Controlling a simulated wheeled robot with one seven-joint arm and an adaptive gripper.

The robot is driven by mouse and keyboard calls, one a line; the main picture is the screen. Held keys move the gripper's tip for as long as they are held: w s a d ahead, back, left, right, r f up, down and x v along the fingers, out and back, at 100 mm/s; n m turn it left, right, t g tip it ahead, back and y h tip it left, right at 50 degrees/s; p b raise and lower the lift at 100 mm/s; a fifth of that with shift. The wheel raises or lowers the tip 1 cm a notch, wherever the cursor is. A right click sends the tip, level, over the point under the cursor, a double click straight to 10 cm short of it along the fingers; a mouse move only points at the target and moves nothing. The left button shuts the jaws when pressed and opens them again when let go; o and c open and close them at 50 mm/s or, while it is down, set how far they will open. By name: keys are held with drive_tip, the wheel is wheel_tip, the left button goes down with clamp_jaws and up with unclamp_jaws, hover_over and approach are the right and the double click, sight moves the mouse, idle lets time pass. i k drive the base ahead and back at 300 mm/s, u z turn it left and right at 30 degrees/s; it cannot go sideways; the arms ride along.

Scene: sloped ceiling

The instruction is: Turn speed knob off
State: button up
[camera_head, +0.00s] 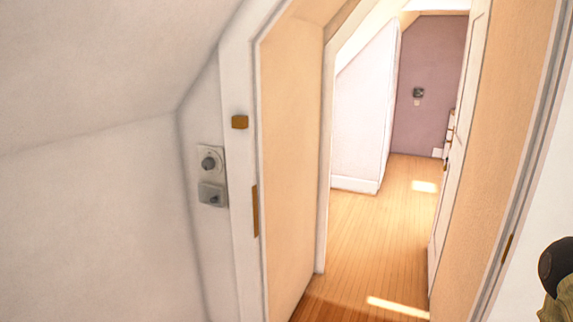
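A round grey knob (209,163) sits on a pale plate on the narrow wall strip left of the doorway. Just below it is a second grey control (212,195) with a small knob or switch. Which of the two is the speed knob, and how each is set, is too small to tell. My gripper is not seen in the head view.
A white-framed doorway (244,210) opens onto a wooden floor (375,235) that looks clear. A white door (461,130) stands open on the right. The sloped ceiling (110,60) comes down low at left. A dark control (418,92) is on the far purple wall.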

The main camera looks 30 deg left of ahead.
sight(208, 164)
drive_tip(key=z, duration=1.25)
drive_tip(key=k, duration=1.4)
drive_tip(key=u, duration=2.4)
drive_tip(key=i, duration=0.5)
drive_tip(key=u, duration=0.05)
